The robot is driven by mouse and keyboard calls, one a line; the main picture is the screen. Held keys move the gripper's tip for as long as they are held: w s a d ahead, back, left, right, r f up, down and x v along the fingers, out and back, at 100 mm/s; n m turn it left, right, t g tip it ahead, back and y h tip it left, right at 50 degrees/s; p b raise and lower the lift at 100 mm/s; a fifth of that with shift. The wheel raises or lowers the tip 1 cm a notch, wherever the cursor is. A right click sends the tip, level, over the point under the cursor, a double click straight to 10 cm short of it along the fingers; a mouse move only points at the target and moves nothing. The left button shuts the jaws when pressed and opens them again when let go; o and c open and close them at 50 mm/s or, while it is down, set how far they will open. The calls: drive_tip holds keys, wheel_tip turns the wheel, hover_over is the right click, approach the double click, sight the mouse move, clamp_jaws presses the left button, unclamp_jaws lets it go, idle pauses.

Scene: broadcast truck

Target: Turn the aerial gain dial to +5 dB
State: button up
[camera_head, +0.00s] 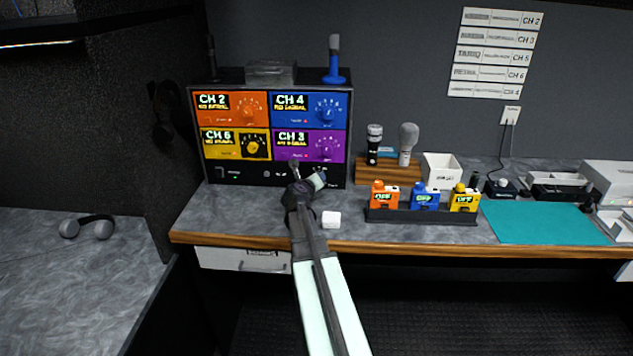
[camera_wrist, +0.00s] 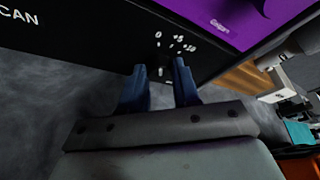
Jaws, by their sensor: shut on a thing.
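In the head view my gripper (camera_head: 306,178) is at the lower right of the rack front and hides the dial. I cannot tell which mark the dial points to.
Orange, blue, yellow and purple channel panels sit above. A white cube (camera_head: 331,219) lies on the desk by my arm. To the right are a wooden microphone holder (camera_head: 388,175), a dark rack of coloured packs (camera_head: 420,216) and a teal mat (camera_head: 545,223).

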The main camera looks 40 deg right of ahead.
drive_tip(key=shift+s+d+r+m+t+y, duration=0.1)
drive_tip(key=shift+m+t+y, duration=0.35)
drive_tip(key=shift+m, duration=0.5)
drive_tip(key=shift+s+d+m+t+y, duration=0.1)
drive_tip(key=shift+m+t+y, duration=0.15)
drive_tip(key=shift+m+y, duration=0.55)
drive_tip(key=shift+m, duration=0.25)
drive_tip(key=o, duration=1.1)
drive_tip(key=shift+c, duration=0.2)
drive_tip(key=shift+a, duration=0.1)
drive_tip(key=v, duration=1.3)
drive_tip(key=shift+s+a, duration=0.15)
drive_tip(key=shift+a, duration=0.2)
